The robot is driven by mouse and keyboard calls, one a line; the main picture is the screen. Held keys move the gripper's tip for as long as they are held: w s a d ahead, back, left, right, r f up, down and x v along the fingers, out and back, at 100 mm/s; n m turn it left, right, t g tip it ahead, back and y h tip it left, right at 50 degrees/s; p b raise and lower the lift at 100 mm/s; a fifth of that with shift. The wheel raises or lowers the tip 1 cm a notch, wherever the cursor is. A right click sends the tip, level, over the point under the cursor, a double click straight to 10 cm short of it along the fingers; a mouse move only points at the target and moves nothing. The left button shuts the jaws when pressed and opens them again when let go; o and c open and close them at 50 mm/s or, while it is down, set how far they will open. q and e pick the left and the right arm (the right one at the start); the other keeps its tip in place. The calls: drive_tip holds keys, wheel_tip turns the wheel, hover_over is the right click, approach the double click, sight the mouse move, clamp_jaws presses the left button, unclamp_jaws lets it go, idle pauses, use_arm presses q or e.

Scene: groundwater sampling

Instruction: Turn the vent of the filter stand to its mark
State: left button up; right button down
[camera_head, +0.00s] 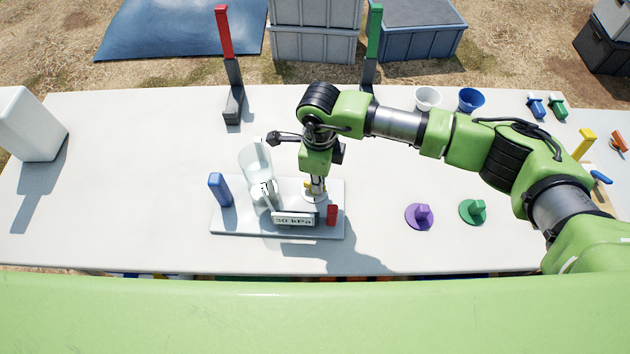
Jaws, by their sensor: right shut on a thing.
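The filter stand (240,226) is a pale grey base plate on the table, bearing a clear funnel (255,165), a blue upright piece (219,189) at its left and a small red piece (332,215) at its right. A small display (295,219) at its front reads "30 kPa". My right arm reaches in from the right, and my right gripper (315,190) points down over the right part of the plate, shut on the vent. The gripper hides most of the vent, and I cannot make out its mark. My left gripper is not in view.
A purple knobbed disc (419,215) and a green one (473,211) lie right of the stand. A white cup (428,98) and blue cup (471,99) stand behind my arm. Red (224,32) and green (374,32) posts rise at the back. The table's left middle is clear.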

drive_tip(key=m, duration=0.4)
drive_tip(key=shift+s+a, duration=0.1)
drive_tip(key=shift+a, duration=0.05)
drive_tip(key=m, duration=0.3)
drive_tip(key=shift+s+a+m+p, duration=0.1)
drive_tip(key=shift+m+p, duration=0.2)
drive_tip(key=shift+p, duration=0.05)
drive_tip(key=m, duration=0.2)
drive_tip(key=m+p, duration=0.1)
drive_tip(key=m, duration=0.1)
drive_tip(key=shift+s+a+m, duration=0.15)
drive_tip(key=shift+a+m, duration=0.05)
drive_tip(key=shift+m, duration=0.2)
drive_tip(key=m, duration=0.3)
drive_tip(key=shift+p, duration=0.4)
drive_tip(key=c, duration=2.1)
unclamp_jaws()
wheel_tip(320, 180, up, 12)
drive_tip(key=shift+s+f, duration=0.1)
